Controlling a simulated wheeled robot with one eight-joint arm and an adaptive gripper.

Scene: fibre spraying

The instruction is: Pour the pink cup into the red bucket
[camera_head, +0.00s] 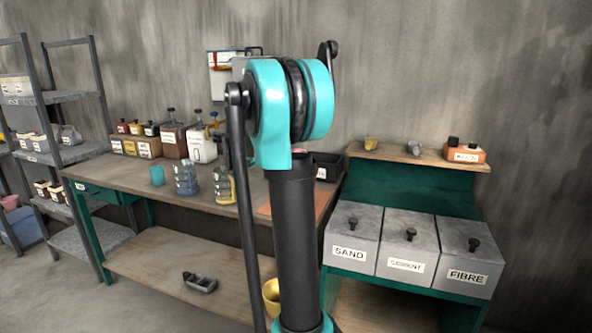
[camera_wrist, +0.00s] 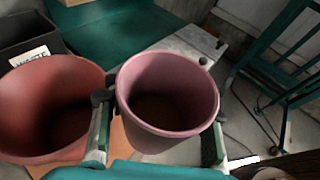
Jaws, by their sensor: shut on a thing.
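The pink cup (camera_wrist: 165,120) is in the middle of the wrist view, mouth toward the camera. My gripper (camera_wrist: 158,122) is shut on it, one finger on each side. The cup's inside is dark toward the bottom, and I cannot tell what it holds. The red bucket (camera_wrist: 28,135) stands just left of the cup in the wrist view, open and wider than the cup. The left finger is close to the bucket's rim. In the head view my arm hides the gripper, the bucket and most of the cup.
A black bin labelled WASTE (camera_wrist: 30,35) stands behind the bucket. The workbench (camera_head: 110,170) carries bottles, a teal cup (camera_head: 157,175) and jars. Lidded sand, cement and fibre boxes (camera_head: 408,265) stand at the right. A yellow bucket (camera_head: 271,292) sits low behind my arm.

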